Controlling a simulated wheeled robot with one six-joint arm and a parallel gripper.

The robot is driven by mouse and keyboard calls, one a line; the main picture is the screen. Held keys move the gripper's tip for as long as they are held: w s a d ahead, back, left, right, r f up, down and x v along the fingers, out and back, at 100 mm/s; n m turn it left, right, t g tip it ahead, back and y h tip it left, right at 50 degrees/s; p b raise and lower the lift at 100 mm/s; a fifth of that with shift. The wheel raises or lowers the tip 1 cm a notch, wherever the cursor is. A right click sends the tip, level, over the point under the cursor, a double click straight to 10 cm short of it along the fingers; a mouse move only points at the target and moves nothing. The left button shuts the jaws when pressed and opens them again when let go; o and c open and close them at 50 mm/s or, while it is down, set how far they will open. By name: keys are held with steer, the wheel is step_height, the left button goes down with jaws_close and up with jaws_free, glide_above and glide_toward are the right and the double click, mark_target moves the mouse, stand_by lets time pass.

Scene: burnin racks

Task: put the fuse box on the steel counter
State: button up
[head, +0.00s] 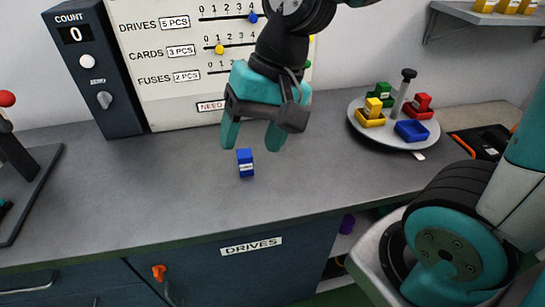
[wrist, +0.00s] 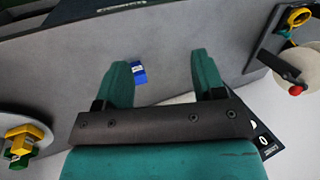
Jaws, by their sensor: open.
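A small blue box (head: 245,163) with a white label stands upright on the grey steel counter (head: 150,190). Its label is too small to read, so I cannot tell if it is the fuse box. My gripper (head: 252,142) is open and empty, just above and behind the blue box. In the wrist view, the blue box (wrist: 139,73) shows beside the inner side of the left finger of my gripper (wrist: 162,65), partly hidden by it. A round tray (head: 392,139) on the right holds yellow, green, red and blue bins; a yellow box (head: 373,107) stands in the yellow bin.
A tally board (head: 160,75) shows sliders for drives, cards and fuses. A count panel (head: 92,70) reads 0. A red-knobbed lever (head: 7,99) stands at the left. Yellow boxes (head: 506,6) sit on a wall shelf. The counter's middle is clear around the blue box.

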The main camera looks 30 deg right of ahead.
steer(key=s+a+r+n, duration=0.1)
steer(key=s+n, duration=0.6)
steer(key=n, duration=0.2)
steer(key=shift+s, duration=0.3)
